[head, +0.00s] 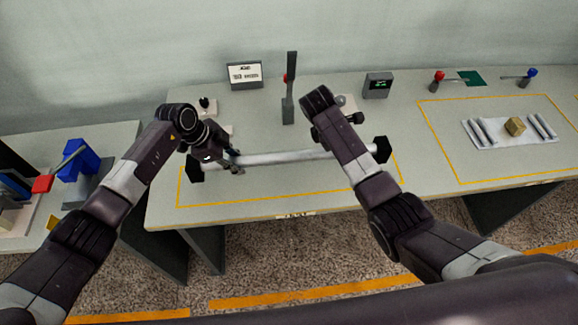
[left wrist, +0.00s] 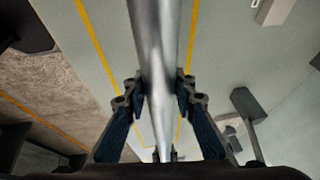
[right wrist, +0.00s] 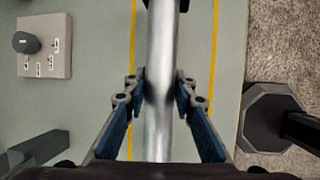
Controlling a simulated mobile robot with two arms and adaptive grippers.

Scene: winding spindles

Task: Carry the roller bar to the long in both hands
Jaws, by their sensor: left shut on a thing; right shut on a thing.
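The roller bar is a long silver tube (head: 285,157) with black end pieces (head: 381,150). In the head view it lies nearly level across the yellow-outlined part of the table. My left gripper (head: 236,160) is shut on the bar near its left end. The left wrist view shows its fingers (left wrist: 160,88) on both sides of the tube. My right gripper is hidden behind its own arm in the head view. In the right wrist view its fingers (right wrist: 160,92) are shut on the tube. I cannot tell whether the bar touches the table.
Behind the bar are an upright grey lever post (head: 289,105), a sign (head: 244,74) and a small display box (head: 377,86). At right, a pale tray (head: 490,142) holds metal rods and a tan block (head: 515,127). A separate table with blue parts (head: 78,160) stands at left.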

